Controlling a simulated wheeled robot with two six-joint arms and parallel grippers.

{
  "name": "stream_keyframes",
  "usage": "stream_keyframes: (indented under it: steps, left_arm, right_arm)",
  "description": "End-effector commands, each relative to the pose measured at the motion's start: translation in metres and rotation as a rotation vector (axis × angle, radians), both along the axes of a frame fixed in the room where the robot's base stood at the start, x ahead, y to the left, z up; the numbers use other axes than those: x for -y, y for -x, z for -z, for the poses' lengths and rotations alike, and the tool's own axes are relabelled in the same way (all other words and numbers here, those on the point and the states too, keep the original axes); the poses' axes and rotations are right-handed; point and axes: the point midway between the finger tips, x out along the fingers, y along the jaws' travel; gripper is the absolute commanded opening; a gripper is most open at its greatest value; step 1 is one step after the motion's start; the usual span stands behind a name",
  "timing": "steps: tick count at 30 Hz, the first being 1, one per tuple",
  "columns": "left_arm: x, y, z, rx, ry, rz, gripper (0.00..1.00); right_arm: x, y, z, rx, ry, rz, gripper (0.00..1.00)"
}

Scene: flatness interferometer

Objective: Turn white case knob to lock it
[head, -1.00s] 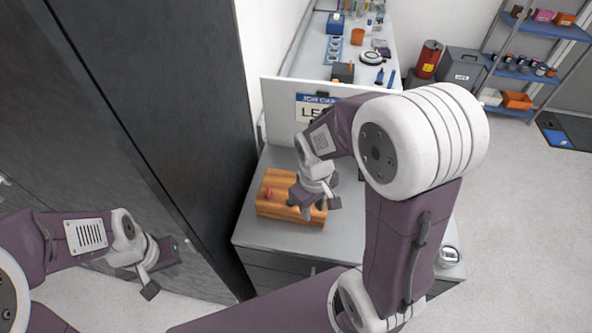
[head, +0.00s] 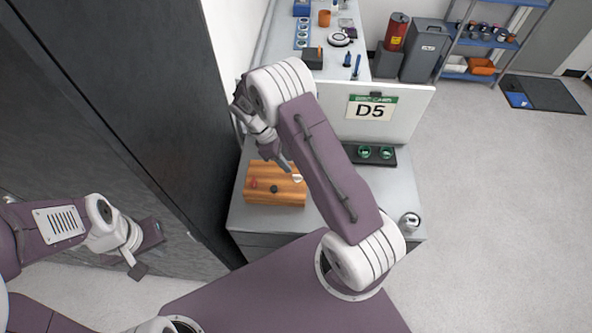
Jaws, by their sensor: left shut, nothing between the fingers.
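A wooden block-like case (head: 276,200) lies on the grey bench top. A small white knob (head: 297,178) shows at its right end, beside a black knob (head: 274,188) and a red knob (head: 253,183). Whether the white knob is turned is too small to tell. My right gripper (head: 284,163) hangs just above and left of the white knob, apart from it as far as I can see. Its fingers are partly hidden and their opening is unclear. My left gripper (head: 145,252) is shut and empty, low at the left, far from the case.
A white panel with a D5 sign (head: 370,108) stands behind the case. A black holder with green round pieces (head: 370,154) is to the right, and a metal round item (head: 409,222) near the front right corner. A dark cabinet (head: 130,110) borders the left.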

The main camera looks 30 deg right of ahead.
Motion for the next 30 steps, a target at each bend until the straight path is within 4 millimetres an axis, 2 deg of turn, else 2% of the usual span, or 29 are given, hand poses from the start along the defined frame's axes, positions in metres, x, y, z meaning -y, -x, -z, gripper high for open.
stream_keyframes:
  steps: [6,12,16,22,25,26,30]
  left_arm:
    - [0.0,0.0,-0.022,0.001,0.0,0.0,0.0]
    - [0.0,0.0,-0.032,0.001,0.0,0.0,0.0]
    - [0.0,0.0,-0.033,0.001,0.0,0.0,0.0]
    - [0.0,0.0,-0.032,0.001,0.0,0.0,0.0]
    - [0.0,0.0,-0.032,0.001,0.0,0.0,0.0]
    - [0.0,0.0,-0.032,0.001,0.0,0.0,0.0]
    - [0.0,0.0,-0.032,0.001,0.0,0.0,0.0]
  right_arm:
    - [0.015,0.012,0.038,-0.007,0.0,0.004,0.32]
    - [0.024,0.017,0.067,-0.003,-0.001,0.003,0.32]
    - [0.026,0.018,0.075,0.0,-0.001,0.003,0.32]
    - [0.026,0.018,0.075,0.0,-0.001,0.004,0.32]
    - [0.026,0.018,0.075,0.0,-0.001,0.004,0.04]
    - [0.026,0.018,0.075,0.0,-0.001,0.004,0.0]
    - [0.026,0.017,0.075,0.0,-0.001,0.004,0.0]
